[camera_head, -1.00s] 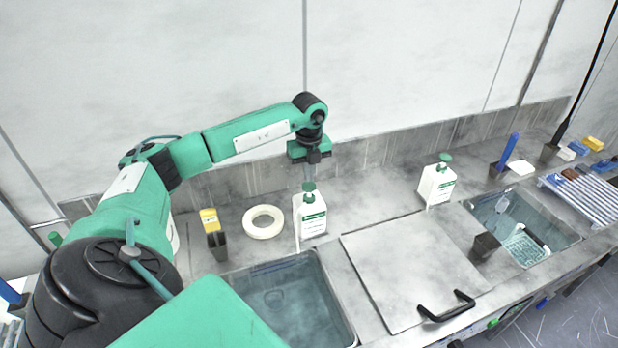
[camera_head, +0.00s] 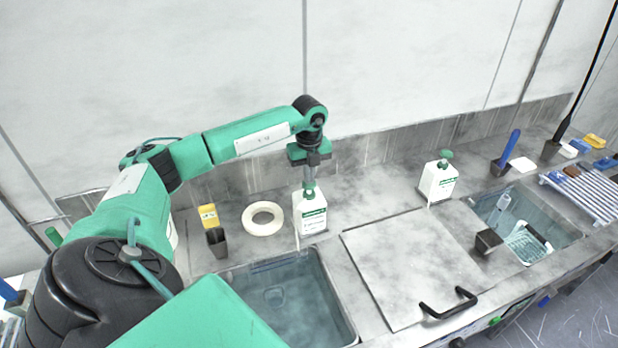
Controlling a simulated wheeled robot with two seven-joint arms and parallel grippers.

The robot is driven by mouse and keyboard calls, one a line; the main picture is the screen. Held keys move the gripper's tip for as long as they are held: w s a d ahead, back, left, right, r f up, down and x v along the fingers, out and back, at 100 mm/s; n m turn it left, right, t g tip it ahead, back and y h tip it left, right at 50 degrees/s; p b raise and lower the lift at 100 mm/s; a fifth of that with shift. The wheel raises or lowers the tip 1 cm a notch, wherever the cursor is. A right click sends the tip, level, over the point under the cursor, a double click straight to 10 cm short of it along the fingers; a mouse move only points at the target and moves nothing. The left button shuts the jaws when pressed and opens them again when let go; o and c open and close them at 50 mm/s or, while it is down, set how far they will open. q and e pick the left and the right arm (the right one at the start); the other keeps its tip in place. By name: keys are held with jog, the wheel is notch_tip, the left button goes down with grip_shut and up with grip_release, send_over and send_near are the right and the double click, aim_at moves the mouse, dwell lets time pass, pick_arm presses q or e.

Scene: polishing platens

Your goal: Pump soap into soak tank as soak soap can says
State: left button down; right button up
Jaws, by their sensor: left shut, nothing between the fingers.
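My left gripper (camera_head: 309,184) points straight down over the nearer white soap can (camera_head: 311,214) with a green label. It is shut and empty, its fingertips at the can's green pump head, seemingly touching it. The can stands upright on the counter behind the left tank (camera_head: 285,297), which holds bluish water. A second white can (camera_head: 438,181) with a green pump stands further right, behind the right tank's side. The right tank (camera_head: 568,236) holds water and a pale basket. The label text is too small to read. My right gripper is not in view.
A flat metal lid (camera_head: 405,262) with a black handle (camera_head: 447,304) lies between the tanks. A cream ring (camera_head: 262,218) and a dark holder with a yellow item (camera_head: 208,217) sit left of the near can. A dark cup (camera_head: 487,241) stands by the right tank.

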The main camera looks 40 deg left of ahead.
pick_arm(q)
jog(key=shift+f, duration=0.55)
jog(key=shift+r, duration=0.25)
jog(key=shift+r+p, duration=0.75)
jog(key=shift+r, duration=0.65)
jog(key=shift+f, duration=0.25)
